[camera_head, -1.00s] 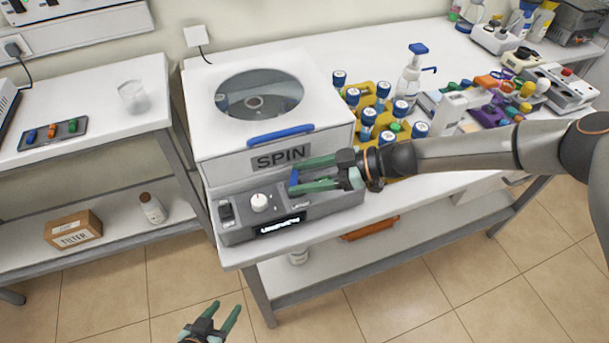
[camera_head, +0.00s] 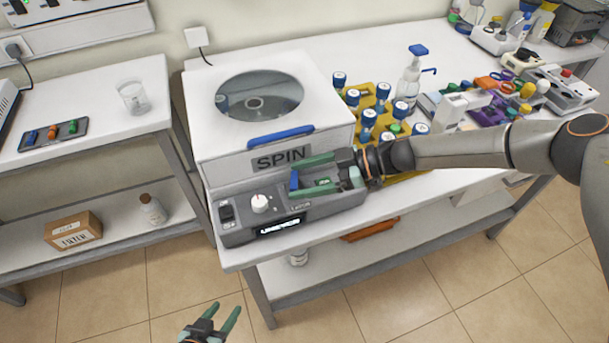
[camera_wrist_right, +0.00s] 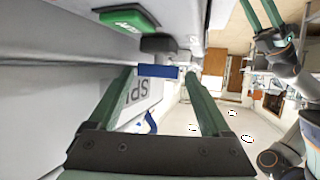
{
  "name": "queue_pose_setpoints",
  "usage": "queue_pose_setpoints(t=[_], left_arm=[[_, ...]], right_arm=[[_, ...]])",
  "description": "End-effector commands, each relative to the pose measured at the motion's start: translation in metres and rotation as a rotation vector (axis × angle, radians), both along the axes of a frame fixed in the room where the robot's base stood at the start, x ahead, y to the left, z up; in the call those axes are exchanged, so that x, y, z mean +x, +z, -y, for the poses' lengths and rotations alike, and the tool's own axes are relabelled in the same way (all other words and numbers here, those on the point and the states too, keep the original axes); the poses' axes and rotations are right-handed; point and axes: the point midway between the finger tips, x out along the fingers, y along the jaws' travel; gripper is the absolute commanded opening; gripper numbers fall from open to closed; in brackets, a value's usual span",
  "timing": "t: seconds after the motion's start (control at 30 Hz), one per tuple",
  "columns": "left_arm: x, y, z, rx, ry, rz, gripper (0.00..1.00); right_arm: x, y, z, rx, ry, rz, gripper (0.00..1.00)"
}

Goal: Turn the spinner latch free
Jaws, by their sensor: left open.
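The spinner is a white box labelled SPIN (camera_head: 226,132) with a round window in its lid, on a grey control base. Its small blue latch (camera_head: 294,180) is on the front, beneath the label. My right gripper (camera_head: 303,177) reaches in from the right, with one green finger above the latch and one below. In the right wrist view, the blue latch (camera_wrist_right: 158,71) lies between the tips of my open right gripper (camera_wrist_right: 160,75), with small gaps visible at both sides. My left gripper (camera_head: 216,318) is open and empty, low in front of the bench.
The base has a white knob (camera_head: 260,203), a lit display (camera_head: 281,227) and a green button (camera_head: 323,181) beside the lower finger. A yellow rack (camera_head: 384,90) of blue-capped bottles stands close behind my right wrist. Floor in front is clear.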

Motion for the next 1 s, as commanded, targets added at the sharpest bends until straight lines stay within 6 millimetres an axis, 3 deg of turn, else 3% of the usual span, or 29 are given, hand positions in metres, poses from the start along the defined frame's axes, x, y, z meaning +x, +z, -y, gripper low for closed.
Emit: queue_pose_setpoints(t=[0.73,1.0], left_arm=[[0.0002,-0.0001,-0.0001,0.000,0.000,0.000,0.50],[0.0001,-0.0011,-0.0001,0.000,0.000,0.000,0.50]], right_arm=[[0.0050,0.0017,0.0023,-0.004,-0.028,0.008,0.93],[0.0012,0.0015,0.0031,-0.001,-0.167,0.002,0.93]])
